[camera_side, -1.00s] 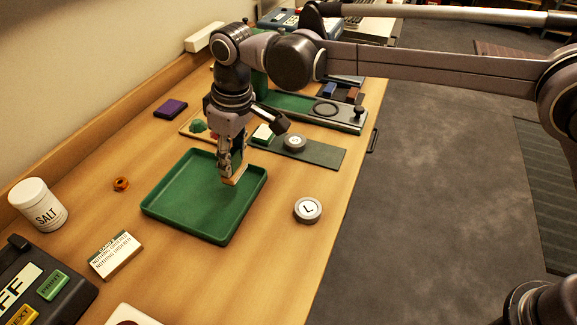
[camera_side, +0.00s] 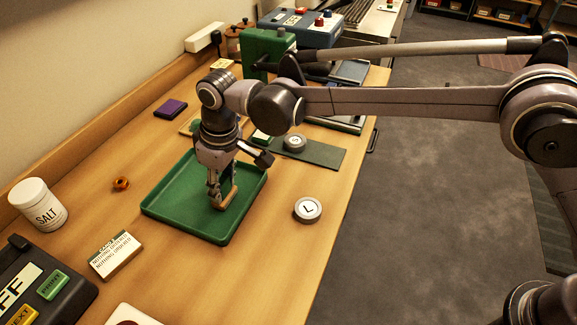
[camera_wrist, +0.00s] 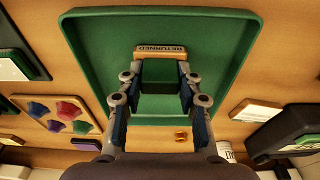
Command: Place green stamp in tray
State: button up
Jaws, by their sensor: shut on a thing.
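My gripper (camera_side: 217,198) is low over the green tray (camera_side: 170,199), toward its right side. It is shut on the stamp (camera_side: 228,198), which has a tan wooden base. In the wrist view the stamp (camera_wrist: 161,51) shows a dark label reading "RETURNED", with a dark green part between the fingers of my gripper (camera_wrist: 160,75). The tray (camera_wrist: 238,50) spreads around it there and looks otherwise empty. The fingers partly hide the stamp, and I cannot tell whether it touches the tray floor.
A round "L" disc (camera_side: 308,209) lies right of the tray. A purple pad (camera_side: 170,108) and a dark mat (camera_side: 320,153) lie behind.

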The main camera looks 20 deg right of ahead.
jog(key=o, duration=1.2)
jog(key=shift+f, duration=0.1)
jog(key=shift+c, duration=0.2)
notch_tip(320, 180, up, 12)
jog(key=s+d, duration=0.1)
jog(key=d+r+m+t, duration=0.15)
jog(key=d+r, duration=0.25)
jog(key=d, duration=1)
jog(key=s+d+f+m+t, duration=0.1)
jog(key=s+d+m+t, duration=0.3)
jog(key=d, duration=0.6)
jog(key=s+d+f+m+g, duration=0.1)
jog(key=s+d, duration=0.5)
jog(key=d, duration=0.5)
jog(key=s+d+f+m+t+h, duration=0.1)
jog(key=s+d+f+m, duration=0.1)
jog(key=s+d+f, duration=0.4)
jog(key=shift+s+d+f, duration=0.25)
jog(key=shift+s+f, duration=0.1)
jog(key=shift+s, duration=0.2)
jog(key=shift+m+t, duration=0.25)
